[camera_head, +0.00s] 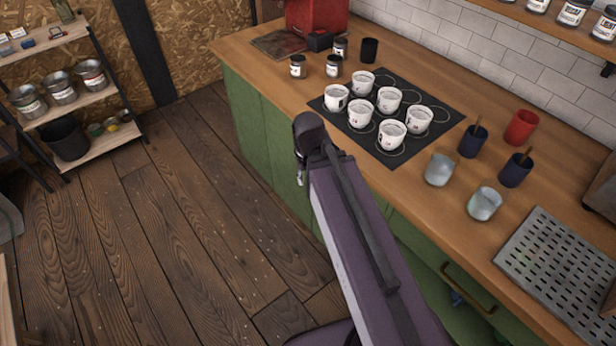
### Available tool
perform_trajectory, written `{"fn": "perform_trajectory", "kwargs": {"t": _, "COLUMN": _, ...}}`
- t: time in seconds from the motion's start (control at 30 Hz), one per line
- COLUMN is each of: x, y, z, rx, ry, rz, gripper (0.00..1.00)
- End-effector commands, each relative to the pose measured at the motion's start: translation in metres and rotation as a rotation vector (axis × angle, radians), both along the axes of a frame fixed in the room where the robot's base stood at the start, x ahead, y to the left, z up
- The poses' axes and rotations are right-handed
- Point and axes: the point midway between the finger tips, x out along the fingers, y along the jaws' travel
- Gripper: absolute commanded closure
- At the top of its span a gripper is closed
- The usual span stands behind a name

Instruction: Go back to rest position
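My arm, with a purple link and a dark joint at its upper end, rises from the bottom of the view in front of the green counter (262,135). My gripper cannot be made out in this view, so neither its opening nor anything in it shows. Several white cups (391,134) stand upright on a black mat (409,157) on the counter, apart from my arm as seen here.
Two glass cups (439,169), two dark blue cups (472,142) and a red cup (521,127) stand right of the mat. A perforated metal tray (560,270) lies at the right. A shelf rack (85,101) stands at the left. The wooden floor (170,230) between is clear.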

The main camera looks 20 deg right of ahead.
Motion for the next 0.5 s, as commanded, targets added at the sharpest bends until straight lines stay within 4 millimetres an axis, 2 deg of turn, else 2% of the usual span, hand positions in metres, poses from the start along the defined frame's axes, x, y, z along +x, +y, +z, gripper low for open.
{"fn": "perform_trajectory", "kwargs": {"t": 0.17, "x": 0.000, "y": 0.000, "z": 0.002, "rx": -0.001, "ry": -0.001, "rz": -0.001, "gripper": 0.56}}
{"fn": "perform_trajectory", "kwargs": {"t": 0.5, "x": 0.000, "y": 0.000, "z": 0.030, "rx": -0.003, "ry": -0.001, "rz": -0.002, "gripper": 0.56}}
